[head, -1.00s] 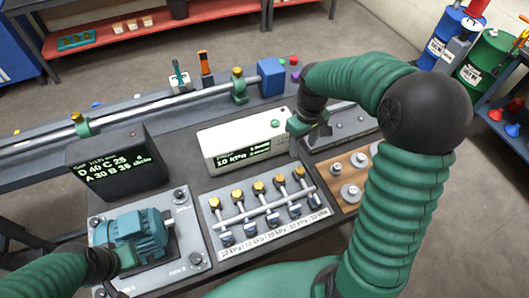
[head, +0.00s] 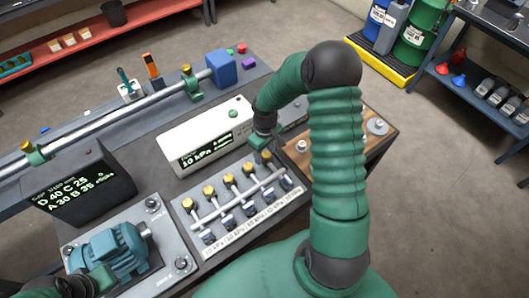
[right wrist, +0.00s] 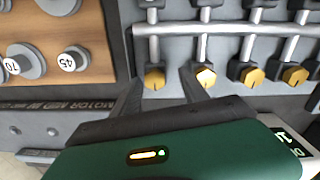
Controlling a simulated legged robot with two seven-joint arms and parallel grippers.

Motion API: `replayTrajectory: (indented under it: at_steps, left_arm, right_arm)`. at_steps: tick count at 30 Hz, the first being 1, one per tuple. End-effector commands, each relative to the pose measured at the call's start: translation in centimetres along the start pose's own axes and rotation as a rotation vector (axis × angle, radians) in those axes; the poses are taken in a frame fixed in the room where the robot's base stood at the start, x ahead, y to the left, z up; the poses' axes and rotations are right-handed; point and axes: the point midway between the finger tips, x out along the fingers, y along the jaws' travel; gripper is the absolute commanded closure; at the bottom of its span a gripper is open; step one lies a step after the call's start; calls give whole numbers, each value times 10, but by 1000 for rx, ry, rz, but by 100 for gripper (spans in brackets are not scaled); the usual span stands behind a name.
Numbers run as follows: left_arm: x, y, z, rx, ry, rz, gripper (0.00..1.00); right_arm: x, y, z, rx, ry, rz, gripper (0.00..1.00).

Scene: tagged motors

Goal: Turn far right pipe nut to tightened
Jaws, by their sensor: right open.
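A row of several brass pipe nuts tops short pipes on a grey panel (head: 203,243). The far right pipe nut (right wrist: 155,77) is leftmost in the right wrist view, beside another brass nut (right wrist: 206,76). My right gripper (right wrist: 158,88) is open, with one dark finger on each side of the far right nut in that picture. I cannot tell whether the fingers are down around it or still above it. In the head view my right gripper (head: 263,150) largely hides this nut. My left gripper (head: 98,281) is at the teal motor (head: 112,250); its fingers are unclear.
A white gauge box (head: 205,138) reading 10 kPa stands just behind the pipe nuts. A wooden board (head: 297,155) with metal weights lies to the right. A dark display box (head: 82,187) stands at left. A long rail with a blue block (head: 221,68) runs along the back.

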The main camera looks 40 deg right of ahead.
Motion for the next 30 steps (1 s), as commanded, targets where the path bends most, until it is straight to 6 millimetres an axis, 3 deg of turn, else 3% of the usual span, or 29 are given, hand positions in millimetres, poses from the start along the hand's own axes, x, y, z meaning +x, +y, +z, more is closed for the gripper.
replayTrajectory:
  at_steps: [8, 20, 30]
  left_arm:
    - [0, 0, 0, 1, 0, 0, 100]
    - [0, 0, 0, 1, 0, 0, 100]
    - [0, 0, 0, 1, 0, 0, 100]
  right_arm:
    - [4, 0, -1, 1, 0, 1, 48]
    - [2, -1, -1, 0, 1, 2, 99]
    - [3, 0, -1, 19, 1, 1, 100]
